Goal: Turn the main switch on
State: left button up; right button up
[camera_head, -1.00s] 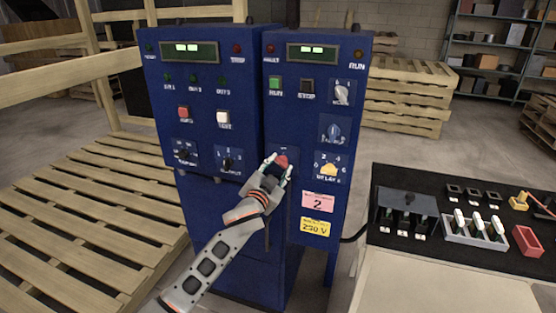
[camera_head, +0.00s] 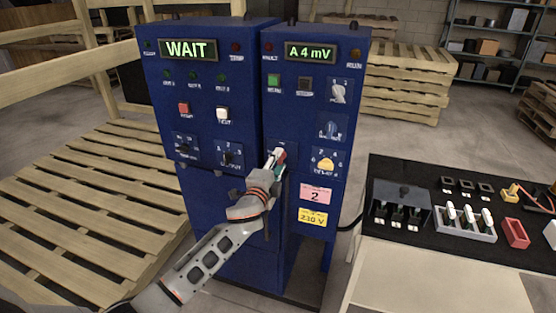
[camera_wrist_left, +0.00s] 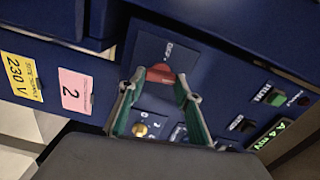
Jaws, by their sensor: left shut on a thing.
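The main switch is a red knob (camera_head: 280,153) on a small plate low on the right-hand blue cabinet (camera_head: 262,215). My left gripper (camera_head: 275,158) is at the knob, its fingers on either side, shut on it. In the left wrist view, the red knob (camera_wrist_left: 160,73) sits between the tips of the green-padded fingers (camera_wrist_left: 155,82); part of it is hidden. The left display (camera_head: 188,50) reads "WAIT" and the right display (camera_head: 311,52) reads "A 4 mV", both lit green. My right gripper is not in view.
A yellow knob (camera_head: 326,165) and other dials sit right of the switch. Pink (camera_head: 315,195) and yellow (camera_head: 312,217) labels are below. Wooden pallets (camera_head: 80,215) lie at left.

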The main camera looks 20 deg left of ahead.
pick_arm(q)
jog(key=shift+m, duration=0.6)
jog(key=shift+f, duration=0.1)
jog(key=o, duration=1.1)
jog(key=s, duration=1.2)
jog(key=shift+a, duration=0.2)
